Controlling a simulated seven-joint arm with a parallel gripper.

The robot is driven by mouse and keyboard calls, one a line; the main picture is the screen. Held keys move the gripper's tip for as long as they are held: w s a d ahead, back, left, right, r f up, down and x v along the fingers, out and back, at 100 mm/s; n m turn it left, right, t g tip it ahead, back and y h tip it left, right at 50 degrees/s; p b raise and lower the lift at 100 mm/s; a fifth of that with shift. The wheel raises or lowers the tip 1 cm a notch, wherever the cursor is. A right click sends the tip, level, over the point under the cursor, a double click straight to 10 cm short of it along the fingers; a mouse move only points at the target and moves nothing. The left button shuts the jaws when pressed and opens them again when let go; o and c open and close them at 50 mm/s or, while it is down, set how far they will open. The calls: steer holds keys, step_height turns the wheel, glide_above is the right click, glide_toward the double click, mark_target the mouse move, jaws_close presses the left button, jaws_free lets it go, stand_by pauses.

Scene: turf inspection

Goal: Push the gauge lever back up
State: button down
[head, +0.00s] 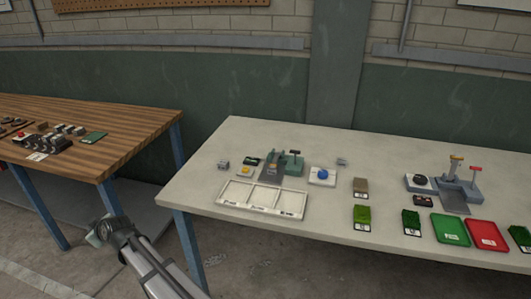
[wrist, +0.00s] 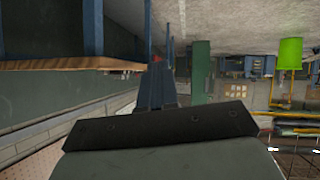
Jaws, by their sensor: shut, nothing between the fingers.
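The right device (head: 457,190) has a yellow-topped post (head: 456,157) and a red-topped lever (head: 476,168). I cannot tell from the picture which one is the gauge lever. My gripper (head: 103,232) is low at the left, in front of the gap between the tables and well apart from both devices. In the wrist view my gripper (wrist: 157,85) is shut and empty, with no lever in sight.
The pale table (head: 240,135) also holds a white sectioned tray (head: 262,211), a blue-knobbed box (head: 322,175), turf samples (head: 362,216), a green tray (head: 450,229) and a red tray (head: 487,235). A wooden table (head: 120,120) stands at left. The pale table's back middle is clear.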

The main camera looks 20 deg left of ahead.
step_height(320, 180, up, 5)
steer(key=s+a, duration=0.1)
steer(key=a, duration=0.1)
steer(key=t+h, duration=1)
steer(key=h, duration=0.1)
glide_toward(295, 151)
steer(key=x, duration=0.6)
steer(key=shift+w+f, duration=0.3)
